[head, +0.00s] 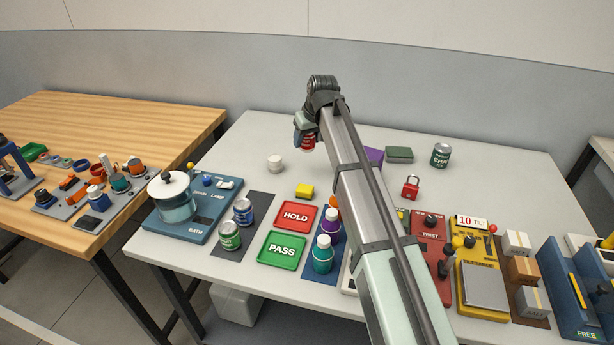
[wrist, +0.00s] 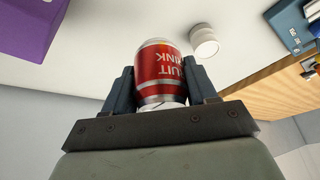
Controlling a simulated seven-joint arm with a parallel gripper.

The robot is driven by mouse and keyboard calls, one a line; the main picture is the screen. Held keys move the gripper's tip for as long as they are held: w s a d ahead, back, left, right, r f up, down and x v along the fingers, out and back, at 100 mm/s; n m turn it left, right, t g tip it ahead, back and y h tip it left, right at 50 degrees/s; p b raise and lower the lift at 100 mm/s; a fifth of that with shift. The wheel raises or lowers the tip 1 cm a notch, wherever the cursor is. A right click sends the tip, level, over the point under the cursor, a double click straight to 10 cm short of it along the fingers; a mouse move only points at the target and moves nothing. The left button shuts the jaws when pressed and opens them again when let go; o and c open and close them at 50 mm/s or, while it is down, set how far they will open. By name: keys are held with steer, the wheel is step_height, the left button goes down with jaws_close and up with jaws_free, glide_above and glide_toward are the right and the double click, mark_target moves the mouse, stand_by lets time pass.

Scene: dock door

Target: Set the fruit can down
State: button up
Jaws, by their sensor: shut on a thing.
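The fruit can is a red can with silver rims and white lettering, part of which reads "UIT" and "INK" upside down. In the wrist view the fruit can (wrist: 160,72) sits between the two fingers of my gripper (wrist: 163,88), which are shut on its sides. In the head view the red can (head: 308,142) shows below my gripper (head: 304,135), toward the back of the white table (head: 262,130). My arm hides part of the scene. I cannot tell whether the can's base touches the table.
A small white cylinder (head: 275,164) stands left of the can. A purple block (head: 373,156), a green box (head: 399,154), a red padlock (head: 410,187) and a green can (head: 440,155) are to the right.

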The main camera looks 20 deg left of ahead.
steer(key=shift+f+n, duration=0.2)
steer(key=shift+n, duration=0.1)
steer(key=shift+f, duration=4.8)
steer(key=shift+f, duration=0.15)
steer(key=o, duration=1.1)
steer(key=shift+o, duration=0.2)
steer(key=v, duration=1.2)
